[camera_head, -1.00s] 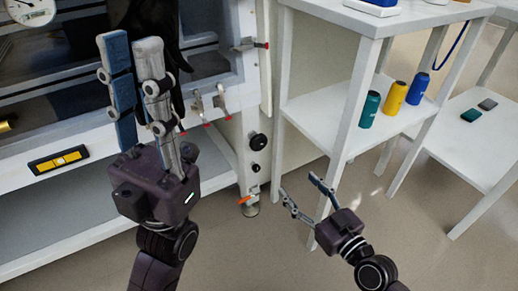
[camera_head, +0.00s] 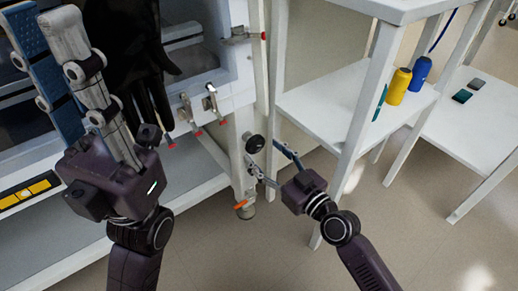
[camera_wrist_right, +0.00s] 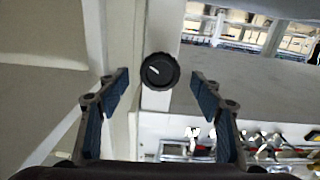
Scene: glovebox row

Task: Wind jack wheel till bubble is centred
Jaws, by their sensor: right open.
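A round black wheel (camera_head: 254,143) with a white mark sits on the white leg of the glovebox stand. It also shows in the right wrist view (camera_wrist_right: 160,71). My right gripper (camera_head: 267,163) is open and empty, close to the leg. In the wrist view its fingers spread to either side of the wheel, which lies beyond the tips, untouched. The yellow spirit level (camera_head: 28,192) is on the front rail at left, partly cut off; I cannot make out its bubble. My left gripper (camera_head: 45,28) is open and empty, raised before the glovebox.
A black glove (camera_head: 135,60) hangs from the glovebox beside my left gripper. Red-tipped latches (camera_head: 211,103) are on the frame. A white shelf stand (camera_head: 325,100) with yellow (camera_head: 398,86) and blue (camera_head: 420,73) bottles stands close right of my right gripper. Floor in front is clear.

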